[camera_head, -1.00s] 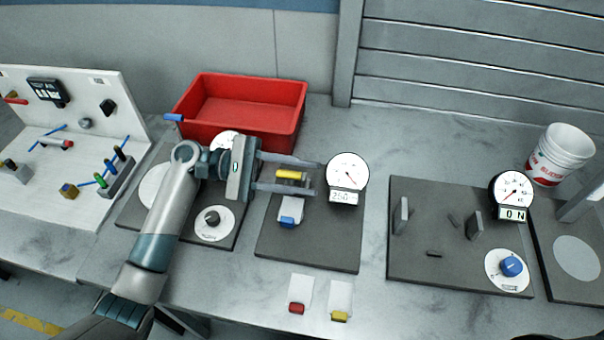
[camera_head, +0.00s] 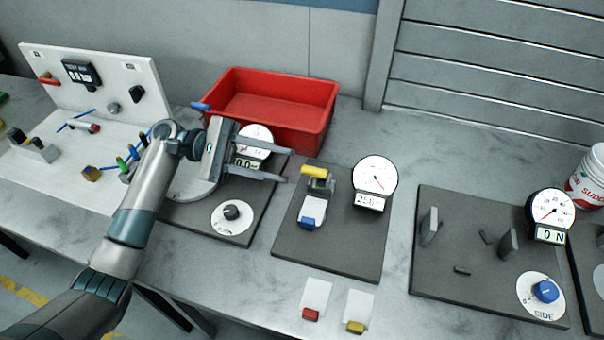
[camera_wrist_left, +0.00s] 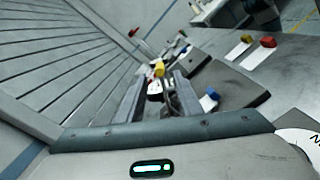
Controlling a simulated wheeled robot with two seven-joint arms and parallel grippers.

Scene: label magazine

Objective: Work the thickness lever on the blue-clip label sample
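The thickness gauge stands on a dark plate (camera_head: 330,250) in the middle of the bench, with a round white dial (camera_head: 375,175) and a small digital readout below it. Its yellow lever (camera_head: 314,172) sits on a grey post left of the dial. The blue-clip label sample (camera_head: 312,212) is a white label with a blue clip at its near end, lying just in front of the post. My left gripper (camera_head: 284,165) is open and empty, its fingers pointing right, just left of the lever and apart from it. The yellow lever also shows in the left wrist view (camera_wrist_left: 159,68), between the fingers. My right gripper is not in view.
A red bin (camera_head: 270,105) stands behind my left gripper. Red-clip (camera_head: 315,298) and yellow-clip (camera_head: 357,310) label samples lie at the front. A force-gauge plate (camera_head: 470,285) with upright posts is to the right. A white tool board (camera_head: 100,85) stands left.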

